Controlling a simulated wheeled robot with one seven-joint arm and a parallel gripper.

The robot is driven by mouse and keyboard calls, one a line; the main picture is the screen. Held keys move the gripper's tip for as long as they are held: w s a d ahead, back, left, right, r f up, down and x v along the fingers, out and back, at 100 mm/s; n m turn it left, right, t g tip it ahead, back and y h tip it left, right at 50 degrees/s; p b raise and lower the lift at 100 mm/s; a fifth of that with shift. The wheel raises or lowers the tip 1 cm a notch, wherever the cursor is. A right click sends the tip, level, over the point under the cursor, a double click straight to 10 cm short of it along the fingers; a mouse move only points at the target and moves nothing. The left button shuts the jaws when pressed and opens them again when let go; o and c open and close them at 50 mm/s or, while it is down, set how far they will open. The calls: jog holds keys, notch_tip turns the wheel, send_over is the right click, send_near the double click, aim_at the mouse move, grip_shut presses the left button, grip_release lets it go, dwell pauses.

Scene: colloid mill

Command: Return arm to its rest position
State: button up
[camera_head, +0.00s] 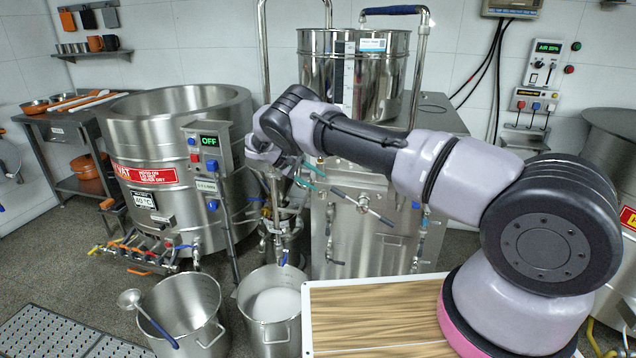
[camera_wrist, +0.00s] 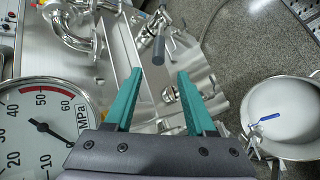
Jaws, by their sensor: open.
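My arm reaches across the head view from the lower right toward the middle. My gripper (camera_wrist: 158,92) shows in the wrist view with its two green fingers apart and nothing between them. In the head view a green fingertip shows near the colloid mill's pipework, and the arm hides part of the gripper. In the wrist view, pipes and a black-handled valve (camera_wrist: 158,45) lie beyond the fingers. I cannot tell whether the fingers touch anything.
A large vat (camera_head: 165,115) with a control box reading OFF (camera_head: 209,141) stands at left. A pot of white liquid (camera_head: 272,303) and a pot with a ladle (camera_head: 185,312) stand in front. A pressure gauge (camera_wrist: 40,125) is close to my gripper. A wooden-topped surface (camera_head: 370,315) is below my arm.

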jog(key=shift+r, duration=0.1)
jog(key=d+r+m+g+y, duration=0.15)
jog(key=d+r, duration=0.25)
jog(key=r, duration=0.5)
jog(key=d+r+m+y, duration=0.25)
jog(key=d+r, duration=0.25)
jog(key=r, duration=0.4)
jog(key=s+d+r+m+t+y, duration=0.1)
jog(key=s+d+r+y, duration=0.15)
jog(key=s+r, duration=0.4)
jog(key=s+d+r+m+y, duration=0.1)
jog(key=s+d+r+y, duration=0.2)
jog(key=r, duration=0.6)
jog(key=s+d+r+m+t+y, duration=0.1)
jog(key=s+d+r, duration=0.1)
jog(key=s+r, duration=0.4)
jog(key=s+d+r+m+t+y, duration=0.1)
jog(key=s+d+r+t, duration=0.2)
jog(key=s, duration=0.6)
jog(key=s+r+m+t, duration=0.1)
jog(key=s+t, duration=0.1)
jog(key=s, duration=1.5)
jog(key=shift+s+r+m+t+y, duration=0.2)
jog(key=shift+m+t+y, duration=0.15)
jog(key=shift+y, duration=0.1)
